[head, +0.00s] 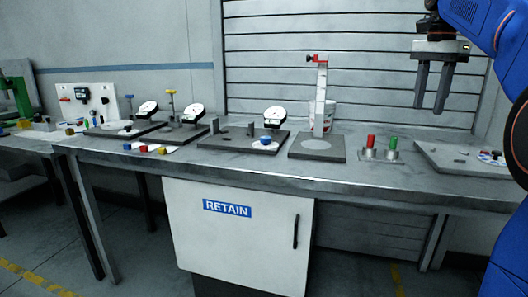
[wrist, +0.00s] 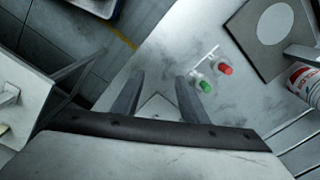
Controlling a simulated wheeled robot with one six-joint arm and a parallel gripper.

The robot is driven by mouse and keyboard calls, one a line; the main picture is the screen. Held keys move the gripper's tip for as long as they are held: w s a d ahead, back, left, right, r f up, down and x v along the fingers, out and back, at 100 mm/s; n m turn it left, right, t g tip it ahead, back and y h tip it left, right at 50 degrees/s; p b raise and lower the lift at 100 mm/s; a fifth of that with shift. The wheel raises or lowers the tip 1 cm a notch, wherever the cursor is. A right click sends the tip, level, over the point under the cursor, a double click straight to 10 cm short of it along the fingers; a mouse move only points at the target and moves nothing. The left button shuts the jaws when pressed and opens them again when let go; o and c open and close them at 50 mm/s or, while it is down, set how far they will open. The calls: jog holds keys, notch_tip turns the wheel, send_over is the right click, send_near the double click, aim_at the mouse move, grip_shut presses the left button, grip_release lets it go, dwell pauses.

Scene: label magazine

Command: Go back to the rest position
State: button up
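My gripper (head: 434,88) hangs at the upper right of the head view, fingers pointing down, above the right part of the bench. In the wrist view my gripper (wrist: 158,88) shows two dark fingers with a clear gap between them and nothing held. My blue arm comes in from the right edge of the head view. The grey workbench (head: 250,170) lies below the gripper, well apart from it.
Red (head: 371,142) and green (head: 393,143) capped pieces stand in metal holders below-left of the gripper. A tall white stand (head: 321,95) rises on a grey plate. Dial gauges (head: 273,117) stand further left. A cabinet labelled RETAIN (head: 235,250) is under the bench.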

jog(key=s+a+f+n+t, duration=0.1)
jog(key=s+a+f+n, duration=0.3)
jog(key=s+f, duration=0.5)
jog(key=s+a+f+n+t, duration=0.2)
jog(key=s+a+f+n, duration=0.3)
jog(key=s+f, duration=0.5)
jog(key=s+a+f+n+t, duration=0.1)
jog(key=s+a+f+n, duration=0.4)
jog(key=f, duration=1.3)
jog(key=s, duration=0.4)
jog(key=shift+s+f, duration=0.25)
jog(key=shift+f, duration=0.15)
